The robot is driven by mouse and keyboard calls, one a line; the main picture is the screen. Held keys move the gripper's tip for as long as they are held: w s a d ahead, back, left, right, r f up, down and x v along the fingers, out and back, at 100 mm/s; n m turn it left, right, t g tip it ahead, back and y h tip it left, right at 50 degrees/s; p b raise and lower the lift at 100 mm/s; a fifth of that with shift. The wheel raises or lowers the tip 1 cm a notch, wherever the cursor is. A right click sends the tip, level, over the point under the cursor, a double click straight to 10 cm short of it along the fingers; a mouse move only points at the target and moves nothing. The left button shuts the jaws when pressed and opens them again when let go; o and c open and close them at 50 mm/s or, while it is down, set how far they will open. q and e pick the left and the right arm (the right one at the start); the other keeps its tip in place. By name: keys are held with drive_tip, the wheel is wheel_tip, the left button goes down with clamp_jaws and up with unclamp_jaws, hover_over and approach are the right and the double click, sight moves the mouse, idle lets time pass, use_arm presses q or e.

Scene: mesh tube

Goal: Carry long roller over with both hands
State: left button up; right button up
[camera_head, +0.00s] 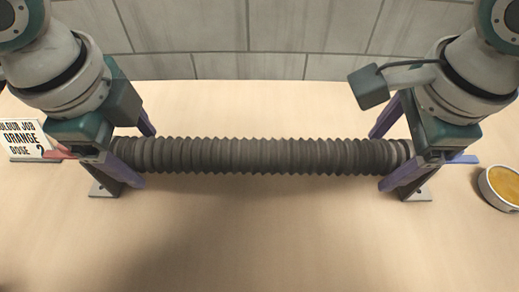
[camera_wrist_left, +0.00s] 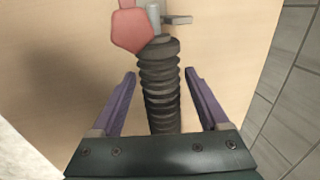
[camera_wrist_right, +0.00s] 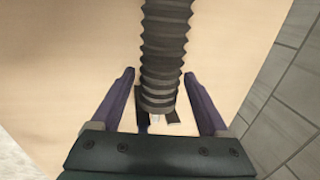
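The long roller (camera_head: 260,156) is a dark grey ribbed tube lying level across the head view, with its shadow on the table below. Its ends are over small stands, whose grey feet show at left (camera_head: 103,190) and right (camera_head: 418,193). My left gripper (camera_head: 144,159) is at its left end and my right gripper (camera_head: 378,162) at its right end. In the left wrist view the open purple fingers straddle the roller (camera_wrist_left: 160,90) with gaps on both sides. In the right wrist view the open fingers also straddle the roller (camera_wrist_right: 163,60), with gaps. The arms partly hide both ends.
A printed card (camera_head: 22,140) stands at the far left, and a round tin with orange contents (camera_head: 503,185) at the far right. A red piece (camera_wrist_left: 132,28) shows beyond the roller's left end. A grey block wall (camera_head: 210,35) runs behind. The table front is clear.

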use_arm(q)
drive_tip(key=c, duration=1.2)
use_arm(e)
drive_tip(key=c, duration=1.2)
use_arm(q)
drive_tip(key=shift+r, duration=0.1)
use_arm(e)
drive_tip(key=shift+r, duration=0.1)
